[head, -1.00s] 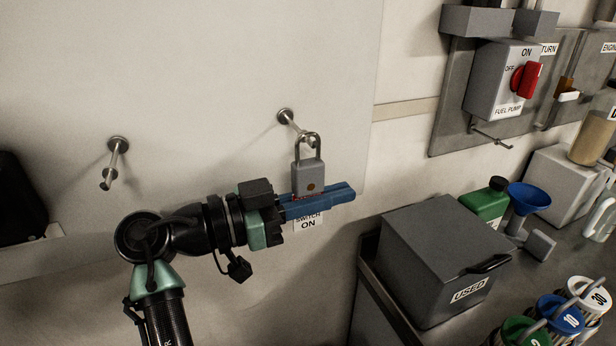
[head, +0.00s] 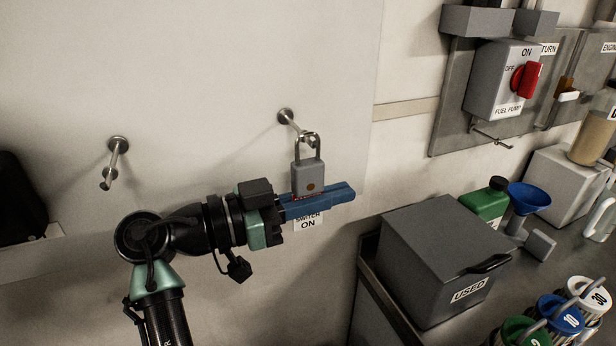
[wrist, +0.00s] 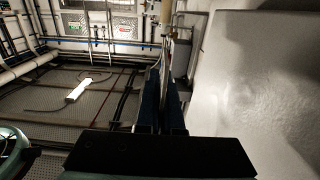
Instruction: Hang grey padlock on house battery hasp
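The grey padlock (head: 307,178) hangs upright in the head view with its shackle up at the tip of a wall peg (head: 291,121). The shackle overlaps the peg's end and appears to be around it. My gripper (head: 320,202) reaches in from the left, its blue fingers at the padlock's lower body and seemingly closed on it. A white tag (head: 308,222) reading "SWITCH ON" shows below the fingers, its top hidden. The fingers also show in the wrist view (wrist: 162,105), with a narrow upright thing between them that I cannot identify. I cannot make out a house battery hasp.
A second, empty peg (head: 113,165) is on the wall to the left. At right, a grey "USED" box (head: 430,250) stands on a counter with a green bottle (head: 487,203) and blue funnel (head: 527,198). A fuel pump switch box (head: 497,85) is mounted above.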

